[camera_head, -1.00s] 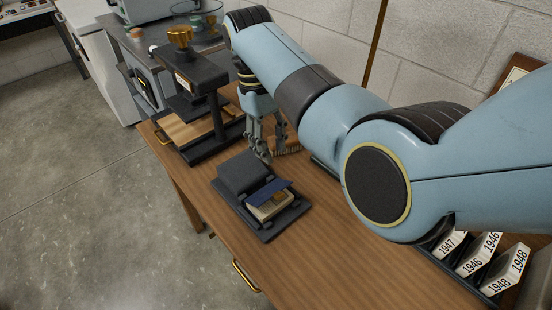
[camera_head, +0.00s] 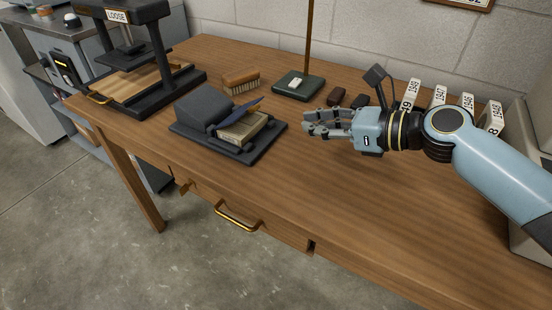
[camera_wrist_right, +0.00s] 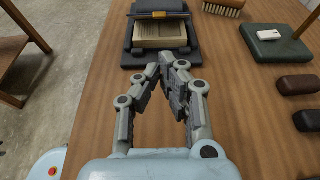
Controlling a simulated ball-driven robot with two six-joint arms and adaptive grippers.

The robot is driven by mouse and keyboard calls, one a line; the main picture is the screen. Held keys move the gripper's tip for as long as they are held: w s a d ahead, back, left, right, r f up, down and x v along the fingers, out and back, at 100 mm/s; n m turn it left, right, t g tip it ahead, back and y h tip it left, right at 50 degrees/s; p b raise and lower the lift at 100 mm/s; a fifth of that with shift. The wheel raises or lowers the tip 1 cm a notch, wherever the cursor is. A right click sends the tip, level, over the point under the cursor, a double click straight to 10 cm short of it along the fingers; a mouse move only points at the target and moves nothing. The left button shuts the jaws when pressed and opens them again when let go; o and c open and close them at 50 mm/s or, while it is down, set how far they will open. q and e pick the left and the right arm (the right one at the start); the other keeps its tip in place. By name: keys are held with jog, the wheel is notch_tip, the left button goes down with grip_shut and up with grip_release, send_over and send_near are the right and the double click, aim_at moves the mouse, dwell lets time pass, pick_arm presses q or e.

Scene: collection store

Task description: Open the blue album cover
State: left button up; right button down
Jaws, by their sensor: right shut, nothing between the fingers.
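The album lies in a dark cradle (camera_head: 262,150) on the table. Its blue cover (camera_head: 246,108) is raised at a slant, with the pale page block (camera_head: 243,127) showing beneath it. The cover leans toward the cradle's dark raised block. My right gripper (camera_head: 305,123) is shut and empty, to the right of the cradle and apart from the album. In the right wrist view my gripper's fingers (camera_wrist_right: 165,68) meet in front of the cradle; the page block (camera_wrist_right: 159,36) and the cover's edge (camera_wrist_right: 160,15) show beyond. My left gripper is not in view.
A brush (camera_head: 241,80) and a green base (camera_head: 297,85) with a white block stand behind the cradle. Dark small blocks (camera_head: 337,96) and year-labelled cards (camera_head: 439,97) are at the back right. A black press (camera_head: 150,85) stands left. The table's front right is clear.

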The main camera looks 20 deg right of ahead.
aim_at(279, 151)
jog(key=f, duration=0.2)
jog(key=s, duration=0.1)
jog(key=shift+d+f+g, duration=0.3)
jog(key=shift+d+f, duration=0.05)
jog(key=shift+f, duration=0.05)
jog(key=shift+w+a+f, duration=0.3)
jog(key=shift+a, duration=0.05)
jog(key=b+x, duration=0.2)
jog(key=x, duration=0.6)
jog(key=shift+w+a+f, duration=0.15)
jog(key=shift+w+a+r+p, duration=0.2)
jog(key=shift+w+r, duration=0.15)
jog(key=shift+r, duration=0.2)
jog(key=shift+w+a+r+p, duration=0.25)
jog(key=shift+w+r, duration=0.1)
jog(key=shift+r, duration=0.2)
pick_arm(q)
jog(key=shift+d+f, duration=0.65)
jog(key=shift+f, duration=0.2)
pick_arm(e)
jog(key=shift+w+a+r, duration=0.35)
jog(key=shift+r, duration=0.2)
